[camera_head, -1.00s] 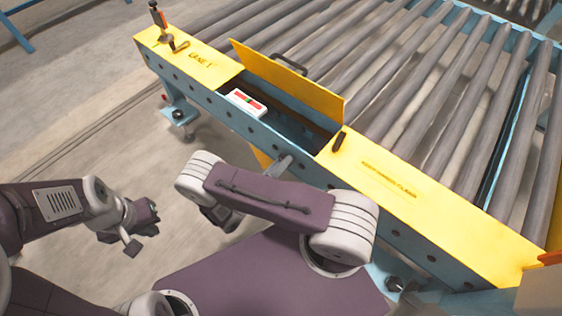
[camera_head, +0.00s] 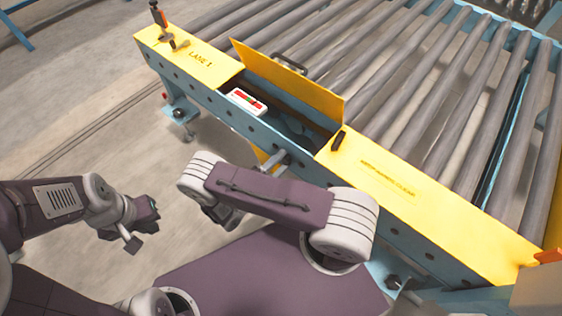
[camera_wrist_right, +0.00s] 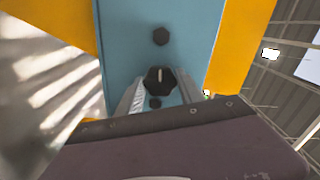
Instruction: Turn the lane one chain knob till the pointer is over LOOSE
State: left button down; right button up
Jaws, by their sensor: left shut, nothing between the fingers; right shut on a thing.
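The chain knob (camera_wrist_right: 158,81) is black and lobed with a pale line on its face, on the blue side of the lane in the right wrist view. My right gripper (camera_wrist_right: 160,92) is shut on it, one finger on each side. In the head view the knob and fingertips are largely hidden behind my right arm. A white gauge with red and green bands (camera_head: 246,102) sits in the open bay of lane one; its pointer and lettering are too small to read. My left gripper (camera_head: 152,217) is shut and empty, away from the conveyor.
A yellow cover (camera_head: 290,81) with a dark handle stands raised behind the bay. Grey rollers (camera_head: 420,90) fill the back. The floor at left is clear.

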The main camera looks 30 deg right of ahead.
jog(key=n, duration=0.3)
jog(key=shift+f+n, duration=0.1)
jog(key=shift+n, duration=2.1)
jog(key=o, duration=1.4)
